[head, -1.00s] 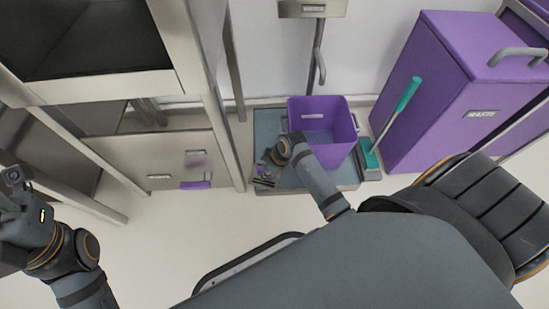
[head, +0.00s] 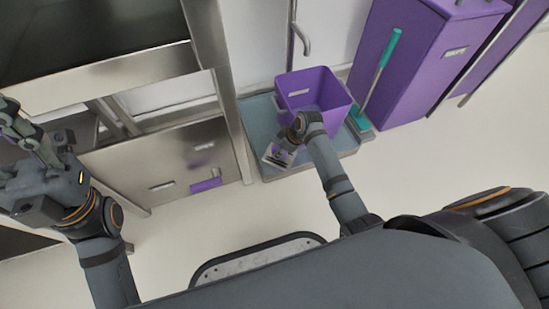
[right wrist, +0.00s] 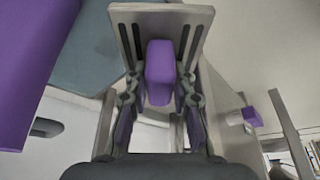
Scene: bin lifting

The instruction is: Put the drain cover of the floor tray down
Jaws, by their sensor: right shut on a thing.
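The drain cover (head: 277,157) is a slotted grey metal plate with a purple grip block; it fills the top middle of the right wrist view (right wrist: 129,34). My right gripper (head: 287,148) is shut on the purple block (right wrist: 160,72), one finger on each side. The cover is over the front left part of the blue-grey floor tray (head: 258,115); I cannot tell whether it touches the tray. The drain opening is not visible. My left gripper (head: 40,130) is raised at the far left, appears open and is empty.
A purple bin (head: 335,90) stands on the tray, right behind my right gripper. A teal-handled tool (head: 383,65) stands to its right, before a tall purple cabinet (head: 425,60). A metal frame with a panel (head: 160,165) stands left. The floor in front is clear.

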